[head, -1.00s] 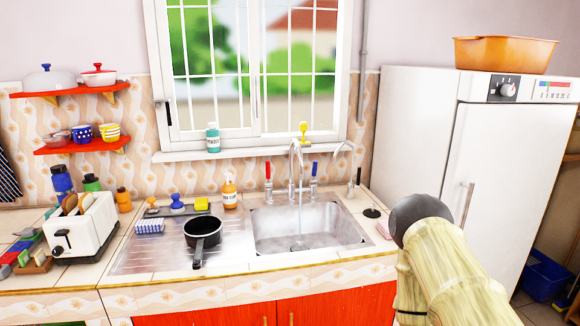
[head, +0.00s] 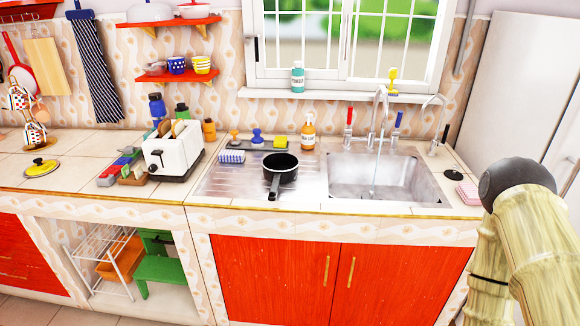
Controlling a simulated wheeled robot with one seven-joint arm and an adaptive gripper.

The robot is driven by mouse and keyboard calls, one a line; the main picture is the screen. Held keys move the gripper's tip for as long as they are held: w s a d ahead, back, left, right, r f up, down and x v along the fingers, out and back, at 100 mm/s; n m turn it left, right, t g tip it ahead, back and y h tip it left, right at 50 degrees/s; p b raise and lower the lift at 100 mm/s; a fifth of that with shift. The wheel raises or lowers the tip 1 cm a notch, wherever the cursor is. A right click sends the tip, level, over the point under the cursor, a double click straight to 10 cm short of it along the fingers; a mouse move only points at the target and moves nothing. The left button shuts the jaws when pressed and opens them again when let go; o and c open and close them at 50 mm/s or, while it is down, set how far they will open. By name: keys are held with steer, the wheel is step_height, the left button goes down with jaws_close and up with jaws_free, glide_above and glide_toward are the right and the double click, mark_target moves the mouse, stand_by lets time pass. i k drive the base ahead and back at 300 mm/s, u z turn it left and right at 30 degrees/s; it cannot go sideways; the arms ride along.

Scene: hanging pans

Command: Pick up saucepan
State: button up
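The black saucepan (head: 281,168) stands upright on the steel drainboard, just left of the sink basin. Its dark handle (head: 274,187) points toward the counter's front edge. Part of my arm shows at the lower right, apart from the saucepan. My gripper is not in view.
The sink basin (head: 376,176) has water running from its tap. A white toaster (head: 173,152) stands left of the drainboard, and an orange soap bottle (head: 308,131) stands behind the saucepan. Red cupboard doors (head: 290,285) are below. The counter strip in front of the saucepan is clear.

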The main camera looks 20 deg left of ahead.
mark_target(278, 168)
steer(key=z, duration=0.05)
steer(key=k, duration=0.55)
steer(key=u, duration=0.85)
steer(key=i, duration=1.25)
steer(key=z, duration=0.25)
